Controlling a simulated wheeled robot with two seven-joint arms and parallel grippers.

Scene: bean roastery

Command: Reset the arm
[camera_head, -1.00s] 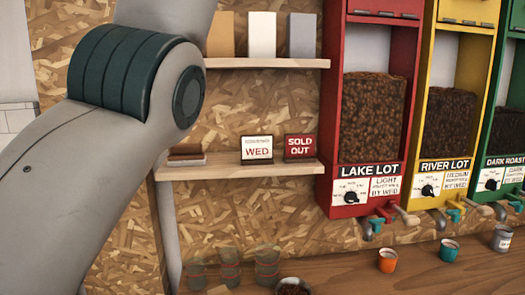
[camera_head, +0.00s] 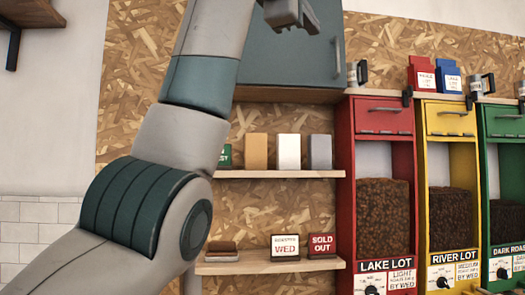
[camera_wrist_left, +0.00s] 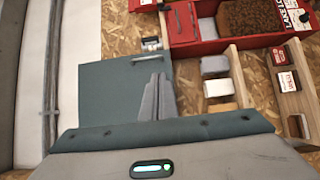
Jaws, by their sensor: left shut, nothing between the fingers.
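My left arm (camera_head: 205,110) is grey and teal and rises from the lower left of the head view. Its left gripper (camera_head: 293,18) is at the top of that view, in front of the teal wall cabinet (camera_head: 290,65). In the left wrist view the gripper's two grey fingers (camera_wrist_left: 157,97) lie together with nothing between them, and the cabinet (camera_wrist_left: 105,93) is behind them. My right gripper is not in view.
A red LAKE LOT dispenser (camera_head: 382,118), a yellow RIVER LOT one (camera_head: 450,125) and a green one (camera_head: 503,123) stand at right. An upper shelf (camera_head: 275,174) holds upright packs. A lower shelf (camera_head: 270,266) holds WED (camera_head: 285,247) and SOLD OUT (camera_head: 322,245) signs.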

